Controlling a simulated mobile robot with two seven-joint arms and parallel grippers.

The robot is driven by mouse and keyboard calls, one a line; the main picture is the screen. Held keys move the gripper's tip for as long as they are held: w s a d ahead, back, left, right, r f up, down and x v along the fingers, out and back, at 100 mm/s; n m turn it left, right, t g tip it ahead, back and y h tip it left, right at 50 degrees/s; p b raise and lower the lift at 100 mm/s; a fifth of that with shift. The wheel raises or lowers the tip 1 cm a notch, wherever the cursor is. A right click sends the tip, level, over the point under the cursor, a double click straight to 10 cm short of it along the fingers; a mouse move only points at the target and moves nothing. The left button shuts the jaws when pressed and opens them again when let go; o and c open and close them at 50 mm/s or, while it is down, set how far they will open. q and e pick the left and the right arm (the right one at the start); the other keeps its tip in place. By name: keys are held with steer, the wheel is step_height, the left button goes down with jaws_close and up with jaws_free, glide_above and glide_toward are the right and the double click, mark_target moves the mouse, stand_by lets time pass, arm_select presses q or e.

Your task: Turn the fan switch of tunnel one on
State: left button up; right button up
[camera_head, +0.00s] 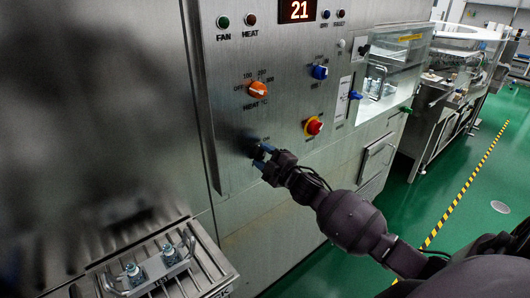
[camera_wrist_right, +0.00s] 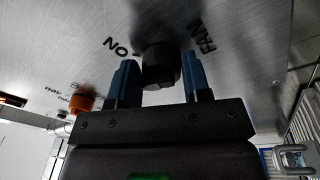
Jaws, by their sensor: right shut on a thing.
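The fan switch is a black rotary knob (camera_wrist_right: 161,62) on the steel panel, with "ON" and "FAN" printed beside it in the right wrist view. In the head view the knob (camera_head: 251,147) is partly hidden behind my right gripper. My right gripper (camera_head: 263,155), also in the right wrist view (camera_wrist_right: 160,84), has its blue fingers on either side of the knob and is shut on it. The knob's exact pointing direction is hard to tell. The green FAN lamp (camera_head: 223,21) is at the panel's upper left. My left gripper is not in view.
Above the switch are an orange heat knob (camera_head: 257,89), a red-and-yellow knob (camera_head: 314,126) and a blue knob (camera_head: 320,72). A display (camera_head: 299,10) reads 21. A slatted metal conveyor (camera_head: 205,260) juts out at lower left. Green floor (camera_head: 470,190) is open at right.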

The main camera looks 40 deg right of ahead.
steer(key=m, duration=0.1)
steer(key=m+p, duration=0.1)
steer(key=m, duration=0.1)
steer(key=m+h+p, duration=0.1)
steer(key=m, duration=0.1)
steer(key=shift+s+a+f, duration=0.1)
steer(key=shift+a+f, duration=0.05)
steer(key=shift+f, duration=0.15)
steer(key=shift+f+m+p, duration=0.1)
steer(key=shift+m+p, duration=0.3)
steer(key=shift+m, duration=0.2)
steer(key=shift+a+f+m, duration=0.1)
steer(key=shift+m, duration=0.2)
steer(key=o, duration=0.7)
steer(key=shift+o, duration=0.7)
steer(key=shift+r, duration=0.2)
steer(key=s+f, duration=0.1)
steer(key=s, duration=0.9)
steer(key=shift+s+d+f+b, duration=0.15)
steer(key=shift+s+d+b, duration=0.2)
steer(key=shift+d, duration=0.1)
